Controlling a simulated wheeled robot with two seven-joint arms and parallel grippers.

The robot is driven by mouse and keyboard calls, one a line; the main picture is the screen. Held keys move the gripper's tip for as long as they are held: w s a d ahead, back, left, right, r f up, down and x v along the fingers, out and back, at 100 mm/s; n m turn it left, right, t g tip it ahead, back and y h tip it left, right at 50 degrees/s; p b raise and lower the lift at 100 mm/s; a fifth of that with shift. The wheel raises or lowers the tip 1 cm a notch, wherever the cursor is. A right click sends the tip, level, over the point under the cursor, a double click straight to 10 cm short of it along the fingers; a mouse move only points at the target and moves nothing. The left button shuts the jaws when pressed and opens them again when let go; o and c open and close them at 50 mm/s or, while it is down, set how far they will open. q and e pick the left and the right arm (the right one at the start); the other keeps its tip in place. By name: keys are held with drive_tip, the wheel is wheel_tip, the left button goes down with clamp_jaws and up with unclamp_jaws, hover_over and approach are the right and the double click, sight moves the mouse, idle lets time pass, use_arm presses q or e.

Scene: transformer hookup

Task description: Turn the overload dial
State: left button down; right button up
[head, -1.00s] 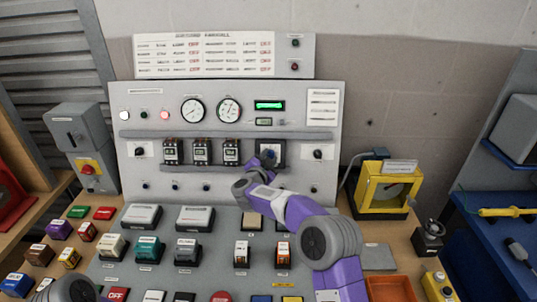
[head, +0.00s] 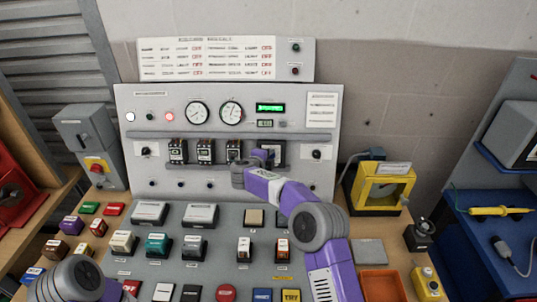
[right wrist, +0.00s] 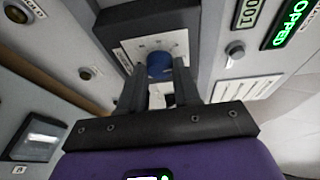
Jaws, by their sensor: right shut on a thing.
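The overload dial is a blue round knob (right wrist: 160,66) on a light scale plate with a dark frame, seen in the right wrist view. In the head view its dark-framed plate (head: 279,150) sits on the upright panel, right of the three breaker-like modules, and my right arm partly covers it. My right gripper (right wrist: 160,80) has its two dark fingers closed around the blue knob, one on each side. The fingertips partly hide the knob and the scale marks, so its exact setting cannot be read. My left gripper is out of view; only a grey-purple part of my left arm shows at lower left.
The panel carries two round gauges (head: 231,113) and a green-lit display (head: 270,107) above the dial. A small knob (head: 316,154) is right of it. The sloped desk below holds several coloured blocks. A yellow-framed box (head: 383,187) stands right of the panel.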

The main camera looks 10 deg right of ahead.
drive_tip(key=shift+m+p, duration=0.35)
drive_tip(key=shift+m, duration=0.25)
drive_tip(key=o, duration=1)
drive_tip(key=shift+o, duration=0.2)
drive_tip(key=v, duration=0.7)
drive_tip(key=shift+s+r, duration=0.15)
drive_tip(key=shift+r, duration=0.2)
drive_tip(key=shift+a, duration=0.1)
